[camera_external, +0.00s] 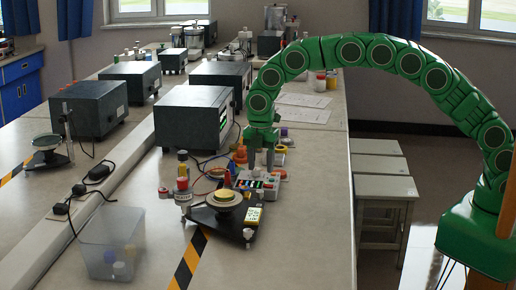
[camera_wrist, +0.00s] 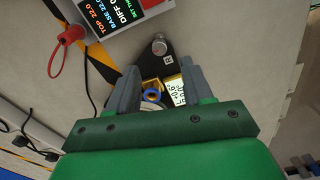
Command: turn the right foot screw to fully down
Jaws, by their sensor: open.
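A black base plate (camera_external: 205,218) stands on the bench with a round yellow-topped disc (camera_external: 225,196) over it. A small foot screw (camera_external: 249,234) is at its right corner. In the wrist view, a silver knob, apparently this screw (camera_wrist: 159,46), sits at a corner of the black plate (camera_wrist: 150,62), just beyond the fingertips. My gripper (camera_external: 260,166) is above the bench behind the plate in the outside view. In the wrist view my gripper (camera_wrist: 162,72) is open, with nothing between its fingertips. The screw's height setting cannot be told.
A meter box (camera_external: 257,186) with a lit display is close behind the plate; it shows at the wrist view's top left (camera_wrist: 97,22). A clear bin (camera_external: 111,243) stands at front left. Bench at front right is clear.

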